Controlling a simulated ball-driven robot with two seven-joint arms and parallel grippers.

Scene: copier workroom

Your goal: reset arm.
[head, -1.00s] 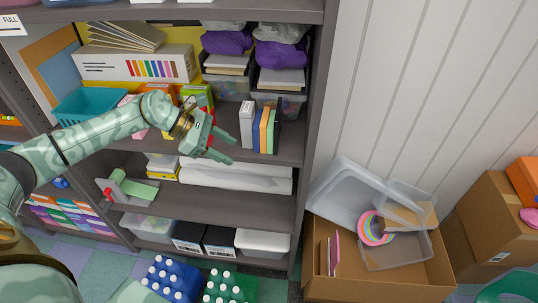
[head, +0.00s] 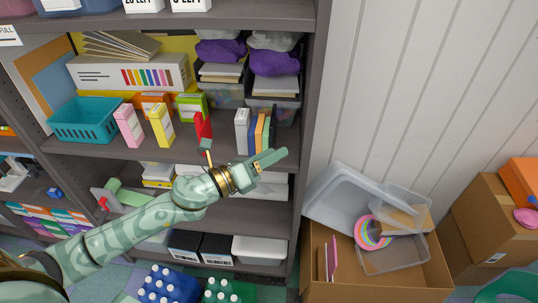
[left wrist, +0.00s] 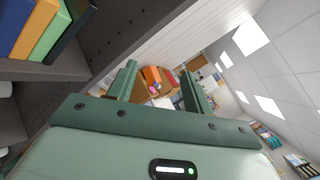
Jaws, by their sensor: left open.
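My left arm comes in from the left. My left gripper (head: 272,156) is in front of the shelf unit, just below and in front of the row of upright books. It is open. In the left wrist view its two fingers (left wrist: 160,84) stand apart, with nothing between them but the distant room. A red item (head: 203,125) stands on the middle shelf, left of the books and apart from the gripper; its lower part is partly hard to make out. My right gripper is not in view.
The shelf holds a teal basket (head: 88,119), a pink box (head: 129,126), a yellow box (head: 161,124) and upright books (head: 242,132) close to the gripper. A cardboard box (head: 372,278) with clear bins stands on the floor at right.

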